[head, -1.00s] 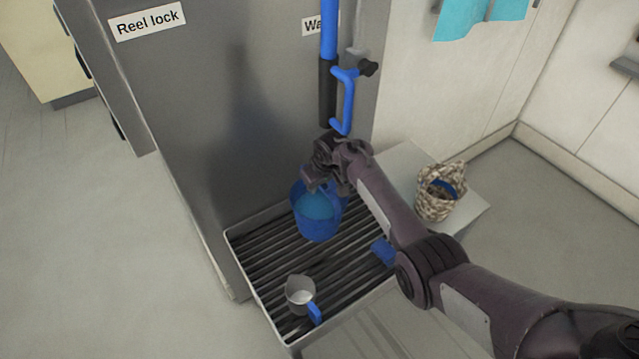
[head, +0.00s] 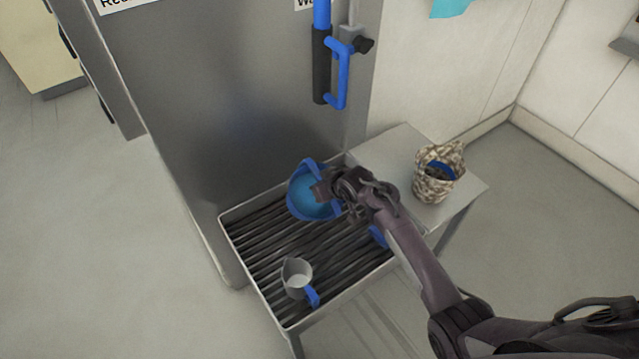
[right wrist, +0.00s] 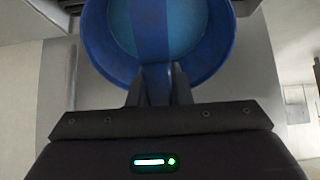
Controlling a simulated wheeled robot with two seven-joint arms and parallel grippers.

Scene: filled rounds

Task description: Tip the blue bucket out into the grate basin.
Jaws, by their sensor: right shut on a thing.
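The blue bucket (head: 300,199) hangs over the back of the grate basin (head: 225,234) in the head view, with lighter blue liquid inside. My right gripper (head: 322,188) is shut on its handle. In the right wrist view the handle runs between the fingers of my right gripper (right wrist: 158,85), and the bucket (right wrist: 218,62) is in front of them. The bucket's mouth faces up toward the head camera; I cannot tell how far it is tilted. The basin has dark slats and a pale metal rim. My left gripper is not in view.
A grey jug with a blue handle (head: 296,278) stands on the front of the grate. A blue item (head: 379,236) is partly behind my arm. A woven basket (head: 433,184) sits on the side shelf (head: 400,150). A blue pipe with a handle (head: 343,75) hangs above.

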